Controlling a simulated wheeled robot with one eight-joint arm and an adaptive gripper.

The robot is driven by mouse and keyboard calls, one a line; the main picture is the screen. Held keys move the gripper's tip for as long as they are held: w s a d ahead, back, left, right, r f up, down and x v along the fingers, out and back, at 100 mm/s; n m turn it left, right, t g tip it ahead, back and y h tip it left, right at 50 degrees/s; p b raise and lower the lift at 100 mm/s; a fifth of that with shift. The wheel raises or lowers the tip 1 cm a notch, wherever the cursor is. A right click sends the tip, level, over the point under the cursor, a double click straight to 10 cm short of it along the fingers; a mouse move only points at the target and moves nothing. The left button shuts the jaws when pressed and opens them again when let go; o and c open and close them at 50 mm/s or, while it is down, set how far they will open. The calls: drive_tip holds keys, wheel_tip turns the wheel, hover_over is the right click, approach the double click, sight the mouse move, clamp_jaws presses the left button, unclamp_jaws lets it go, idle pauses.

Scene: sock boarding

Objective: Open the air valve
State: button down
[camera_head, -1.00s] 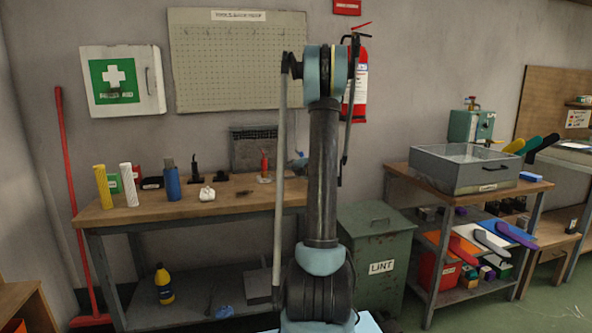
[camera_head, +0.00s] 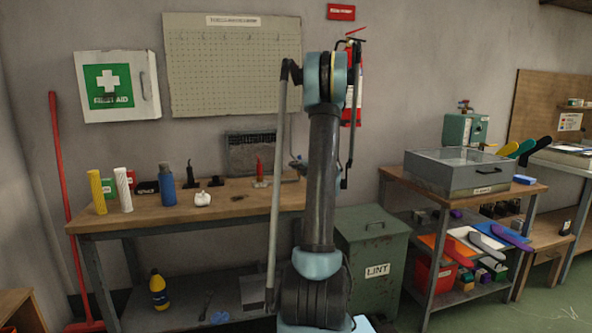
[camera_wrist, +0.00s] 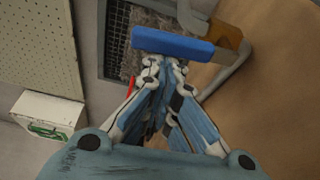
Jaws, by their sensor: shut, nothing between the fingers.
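The air valve shows in the wrist view as a blue bar handle (camera_wrist: 172,44) on a brass-coloured body (camera_wrist: 226,34) with a grey pipe (camera_wrist: 232,68). The handle lies across the picture, just beyond my fingertips. My gripper (camera_wrist: 160,66) is shut with nothing between its fingers. Its tips overlap the lower edge of the handle in the picture; I cannot tell whether they touch it. In the head view my arm hides the gripper, and only a small bluish part of the valve (camera_head: 297,164) shows beside it, at the right end of the workbench.
The wooden workbench (camera_head: 232,208) holds a red-topped tool (camera_head: 259,170), a blue bottle (camera_head: 166,186) and several other items. A dark grille (camera_wrist: 118,45) is behind the valve. A green lint bin (camera_head: 371,245) and a shelf with a grey tray (camera_head: 445,176) stand right of my arm.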

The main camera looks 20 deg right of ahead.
drive_tip(key=shift+d+r+m+t, duration=0.2)
drive_tip(key=shift+d+m+t, duration=0.15)
drive_tip(key=shift+m, duration=0.35)
